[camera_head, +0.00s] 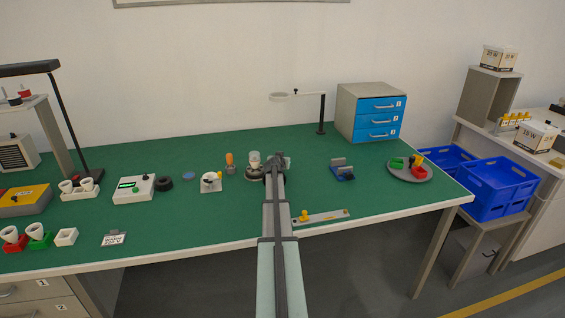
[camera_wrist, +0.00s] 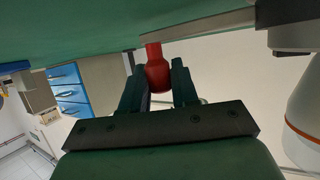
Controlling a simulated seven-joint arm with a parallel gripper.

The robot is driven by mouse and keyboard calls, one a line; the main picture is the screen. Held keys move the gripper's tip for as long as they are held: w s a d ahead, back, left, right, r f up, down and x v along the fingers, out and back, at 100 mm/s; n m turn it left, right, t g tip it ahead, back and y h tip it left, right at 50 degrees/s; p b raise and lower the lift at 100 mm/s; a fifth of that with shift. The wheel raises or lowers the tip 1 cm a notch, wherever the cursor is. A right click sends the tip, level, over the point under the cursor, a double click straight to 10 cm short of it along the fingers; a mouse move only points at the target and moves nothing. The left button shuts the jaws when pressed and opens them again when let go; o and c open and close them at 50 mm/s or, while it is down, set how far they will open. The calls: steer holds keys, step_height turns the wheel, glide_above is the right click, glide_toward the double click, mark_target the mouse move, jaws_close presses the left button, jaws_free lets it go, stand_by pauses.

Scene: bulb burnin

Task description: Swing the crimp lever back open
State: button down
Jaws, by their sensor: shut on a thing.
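A red handle (camera_wrist: 157,68), which looks like the grip of the crimp lever, sits between the two dark fingers of my gripper (camera_wrist: 158,84) in the wrist view. My gripper is shut on it. A grey bar (camera_wrist: 215,22) runs from near the handle to a dark block at the right; how they join is not clear. In the head view my gripper (camera_head: 277,166) is at the right side of a small round-based fixture (camera_head: 254,172) with a clear glass top. My arm and gripper hide the red handle there, so the lever's angle is hard to judge.
An orange-handled tool (camera_head: 230,163) and a white holder (camera_head: 210,182) stand left of the fixture. A blue-based block (camera_head: 343,172) and a round tray (camera_head: 425,173) lie to the right. A lamp-like stand (camera_head: 321,115) is behind. A grey strip (camera_head: 325,217) lies along the front edge.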

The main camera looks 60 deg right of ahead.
steer(key=shift+w+d+t, duration=0.15)
steer(key=shift+w+t, duration=0.05)
steer(key=shift+t, duration=0.1)
stand_by(0.4)
steer(key=c, duration=0.9)
jaws_free()
steer(key=shift+s, duration=0.1)
steer(key=v, duration=1.3)
steer(key=shift+a+r, duration=0.3)
steer(key=shift+a, duration=0.05)
